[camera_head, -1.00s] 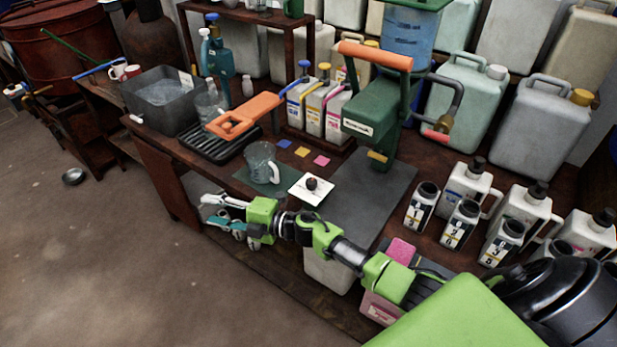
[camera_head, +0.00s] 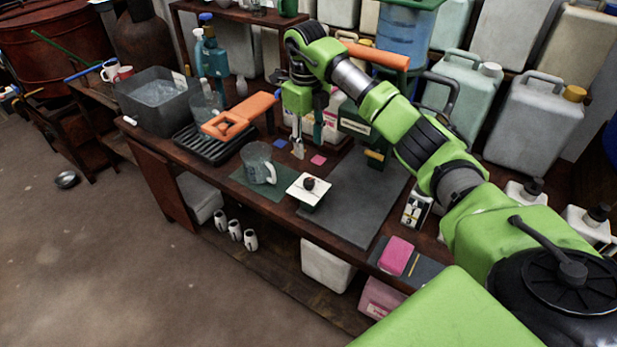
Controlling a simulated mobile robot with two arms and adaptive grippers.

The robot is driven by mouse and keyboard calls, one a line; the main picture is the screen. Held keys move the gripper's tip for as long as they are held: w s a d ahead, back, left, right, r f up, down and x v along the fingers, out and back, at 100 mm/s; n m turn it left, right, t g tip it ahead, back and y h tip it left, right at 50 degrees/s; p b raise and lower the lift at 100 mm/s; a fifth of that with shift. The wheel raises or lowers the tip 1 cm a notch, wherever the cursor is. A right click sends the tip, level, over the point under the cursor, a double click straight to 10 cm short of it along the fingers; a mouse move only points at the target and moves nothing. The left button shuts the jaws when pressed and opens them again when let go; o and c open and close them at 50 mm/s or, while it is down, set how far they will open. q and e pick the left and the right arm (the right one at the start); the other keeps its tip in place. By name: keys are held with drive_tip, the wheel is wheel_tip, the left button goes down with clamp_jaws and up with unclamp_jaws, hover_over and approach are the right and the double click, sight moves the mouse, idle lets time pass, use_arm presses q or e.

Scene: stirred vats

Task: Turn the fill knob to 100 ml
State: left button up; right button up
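A dark round knob (camera_head: 309,184) sits on a small white square plate (camera_head: 296,190) near the bench's front edge. I cannot read any marks on the plate. My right gripper (camera_head: 297,152) points down over the bench behind the knob, apart from it, in front of the cartons. Its silver fingers are seen narrow, so whether they are open or shut is unclear; I see nothing held. A clear measuring jug (camera_head: 257,163) stands on a dark green mat (camera_head: 245,181) left of the plate. My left gripper is not in view.
An orange-handled tool (camera_head: 240,114) lies over a black drip rack (camera_head: 212,150). A green press (camera_head: 357,124) stands behind my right arm, which hides several bottles at right. A grey mat (camera_head: 350,205) right of the plate is mostly clear.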

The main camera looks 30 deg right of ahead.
sight(309, 181)
wheel_tip(309, 181, down, 13)
drive_tip(key=shift+w+d+f+p, duration=0.1)
drive_tip(key=shift+p, duration=0.8)
drive_tip(key=c, duration=1.1)
